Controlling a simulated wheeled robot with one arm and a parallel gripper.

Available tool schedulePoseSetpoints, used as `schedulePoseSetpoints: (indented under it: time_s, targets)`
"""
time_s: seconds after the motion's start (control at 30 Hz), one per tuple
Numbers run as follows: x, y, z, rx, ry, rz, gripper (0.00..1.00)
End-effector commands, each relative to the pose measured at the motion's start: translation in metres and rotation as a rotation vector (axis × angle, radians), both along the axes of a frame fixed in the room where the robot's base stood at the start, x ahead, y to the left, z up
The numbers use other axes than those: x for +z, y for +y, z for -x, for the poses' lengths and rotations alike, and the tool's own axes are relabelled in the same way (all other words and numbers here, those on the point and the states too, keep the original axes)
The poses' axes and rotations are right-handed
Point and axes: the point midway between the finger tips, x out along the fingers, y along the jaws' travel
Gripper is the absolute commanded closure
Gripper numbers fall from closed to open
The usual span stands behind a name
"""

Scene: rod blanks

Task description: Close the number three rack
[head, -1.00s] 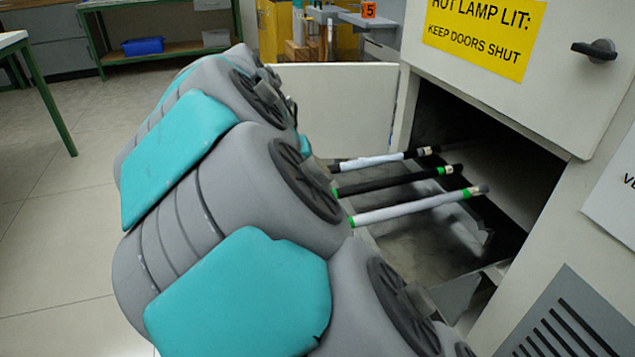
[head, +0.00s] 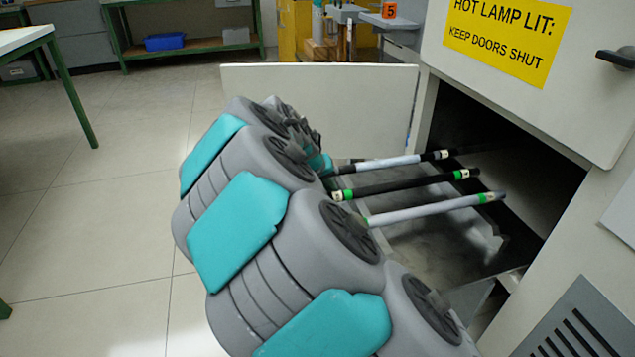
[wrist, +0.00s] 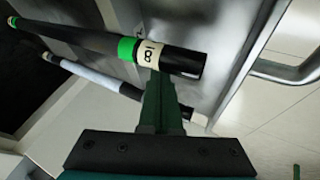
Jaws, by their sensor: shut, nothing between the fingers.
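A metal rack (head: 425,240) extends out of a cabinet opening, with several rods lying across it. In the head view, a white-and-black rod (head: 385,163), a black rod (head: 405,186) and a grey rod (head: 430,211) show. My gripper (wrist: 160,88) is shut and empty; in the wrist view its dark green fingers reach toward the rack beside the labelled end of a black rod (wrist: 95,40). Whether they touch is unclear. A metal bar handle (wrist: 285,72) stands out from the rack's front at right. My arm hides the rack's near side in the head view. No rack number is readable.
A white door (head: 320,95) stands open beyond the rack. The closed white door above carries a yellow warning sign (head: 508,38) and a black knob (head: 618,56). A green-legged table (head: 75,90) stands at left. The tiled floor (head: 110,230) at left is clear.

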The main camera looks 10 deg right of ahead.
Motion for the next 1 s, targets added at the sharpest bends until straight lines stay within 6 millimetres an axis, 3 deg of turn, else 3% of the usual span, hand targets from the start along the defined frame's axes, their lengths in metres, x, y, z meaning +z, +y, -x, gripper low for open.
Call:
schedulePoseSetpoints:
  time_s: [0.2, 0.73, 0.87, 1.0]
  targets:
    - [0.001, -0.017, -0.001, 0.001, -0.001, -0.001, 1.0]
    - [0.001, -0.023, -0.001, 0.0, 0.001, -0.001, 1.0]
    - [0.001, -0.037, -0.001, -0.002, 0.002, -0.001, 1.0]
    - [0.001, -0.063, -0.002, -0.004, 0.001, -0.003, 1.0]
